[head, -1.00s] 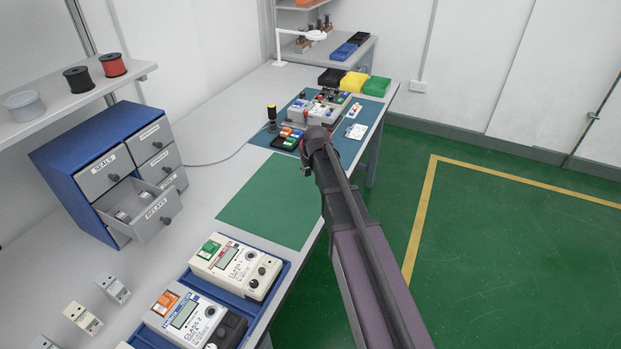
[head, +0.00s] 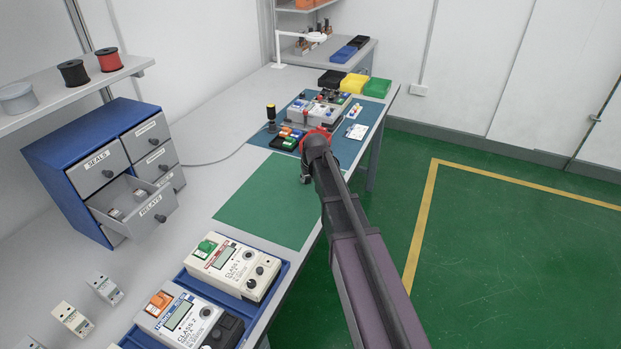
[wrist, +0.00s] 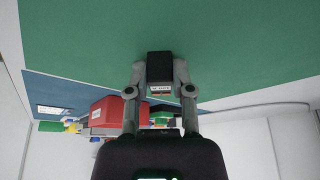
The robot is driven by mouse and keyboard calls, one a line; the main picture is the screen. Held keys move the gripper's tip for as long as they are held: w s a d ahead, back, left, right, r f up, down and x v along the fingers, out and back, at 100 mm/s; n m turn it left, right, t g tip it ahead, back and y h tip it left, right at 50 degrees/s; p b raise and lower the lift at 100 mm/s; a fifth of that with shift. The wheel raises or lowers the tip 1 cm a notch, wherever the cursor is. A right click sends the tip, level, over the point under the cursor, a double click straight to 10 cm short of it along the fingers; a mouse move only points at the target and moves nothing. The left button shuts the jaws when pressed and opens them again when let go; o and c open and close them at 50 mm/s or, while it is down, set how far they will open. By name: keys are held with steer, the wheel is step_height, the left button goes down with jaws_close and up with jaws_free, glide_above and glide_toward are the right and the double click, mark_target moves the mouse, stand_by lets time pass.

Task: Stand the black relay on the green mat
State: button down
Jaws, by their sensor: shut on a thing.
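The black relay (wrist: 160,66) is between my gripper's fingers in the wrist view, its dark body pointing away and a pale labelled end toward the palm. My gripper (wrist: 160,80) is shut on it. The green mat (head: 262,200) lies on the bench in the head view. It fills the upper part of the wrist view (wrist: 80,45) behind the relay. In the head view my gripper (head: 305,178) shows small at the mat's right edge, mostly behind my arm. The relay cannot be made out there. I cannot tell whether the relay touches the mat.
A blue tray with two meters (head: 234,268) stands at the near end of the mat. An open relays drawer (head: 140,213) juts out on the left. A blue mat (head: 345,150) with a test unit (head: 312,108) lies beyond. The green mat looks bare.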

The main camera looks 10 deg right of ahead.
steer(key=c, duration=0.5)
jaws_free()
steer(key=shift+r, duration=0.1)
steer(key=p+v, duration=1.1)
steer(key=v, duration=0.1)
steer(key=shift+p, duration=0.3)
stand_by(0.5)
steer(key=s+f+m+g, duration=0.1)
steer(key=s+g, duration=0.3)
steer(key=s, duration=1.9)
steer(key=shift+f+m+h, duration=0.2)
steer(key=shift+m+h, duration=0.1)
steer(key=shift+m, duration=0.1)
steer(key=shift+a, duration=0.1)
